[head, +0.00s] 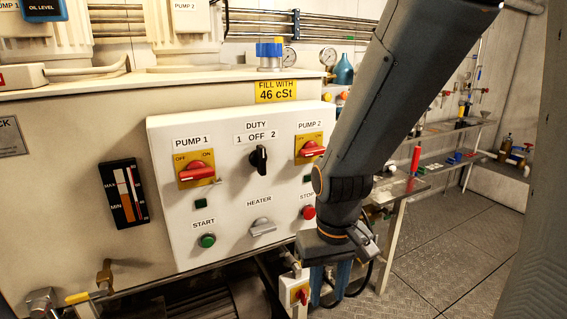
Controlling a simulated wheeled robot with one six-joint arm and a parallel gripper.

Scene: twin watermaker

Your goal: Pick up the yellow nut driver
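No yellow nut driver can be clearly made out in the head view. My gripper (366,243) hangs at the lower end of my dark grey arm, in front of the right edge of the white control box. Its fingers are small and partly hidden by the wrist, so whether they are open or shut cannot be told. I see nothing clearly held in it. My arm hides part of the bench and wall behind it.
The control box (228,215) with red switches fills the middle. A metal bench (440,130) stands back right, with a red upright item (415,160) near its front shelf. A yellow-handled valve (77,297) is at lower left.

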